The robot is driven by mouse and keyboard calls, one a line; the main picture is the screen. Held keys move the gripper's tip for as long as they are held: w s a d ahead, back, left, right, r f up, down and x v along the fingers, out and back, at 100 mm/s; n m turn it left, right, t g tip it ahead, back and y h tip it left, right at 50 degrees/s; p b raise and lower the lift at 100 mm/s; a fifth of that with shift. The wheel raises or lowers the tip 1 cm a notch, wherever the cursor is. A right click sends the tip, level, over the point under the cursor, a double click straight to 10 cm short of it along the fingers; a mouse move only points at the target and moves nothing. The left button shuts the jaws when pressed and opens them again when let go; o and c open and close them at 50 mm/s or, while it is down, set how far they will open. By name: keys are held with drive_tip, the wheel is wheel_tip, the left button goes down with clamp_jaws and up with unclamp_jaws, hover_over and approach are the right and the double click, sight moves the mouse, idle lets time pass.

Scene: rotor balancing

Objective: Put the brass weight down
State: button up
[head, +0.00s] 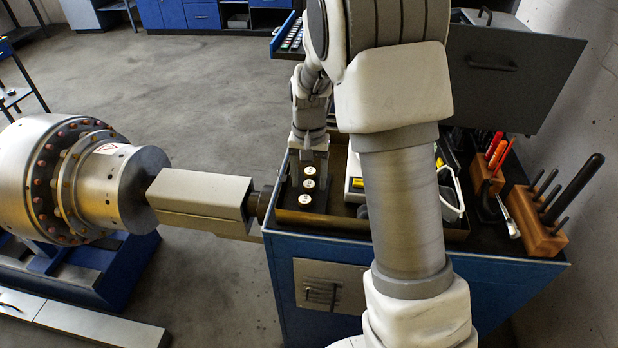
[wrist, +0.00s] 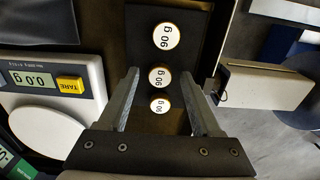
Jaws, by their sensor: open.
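Three round weights with white labelled tops and brass rims stand in a row on a dark holder (wrist: 199,22). In the wrist view the far weight (wrist: 167,36) is beyond my fingertips. The middle weight (wrist: 159,77) and the near weight (wrist: 159,105) appear between my spread fingers, with gaps on both sides. The labels are turned, so the figures are hard to tell apart. My gripper (wrist: 160,74) is open and holds nothing. In the head view the weights show as white discs (head: 309,184), and my gripper (head: 309,150) is just behind them, its fingertips partly hidden.
A scale reading 0.0 g (wrist: 40,80) with a round white pan (wrist: 46,133) is left of the holder in the wrist view. Hex keys in a wooden block (head: 538,222) stand at the cart's right. The large rotor (head: 75,180) stands left of the cart.

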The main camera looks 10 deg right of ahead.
sight(309, 184)
wheel_tip(309, 184, up, 12)
drive_tip(key=s+r+n+t, duration=0.2)
drive_tip(key=s+r+t, duration=0.1)
drive_tip(key=s+r, duration=0.65)
drive_tip(key=s+f+n+t, duration=0.2)
drive_tip(key=s, duration=1.3)
drive_tip(key=shift+n+t, duration=0.3)
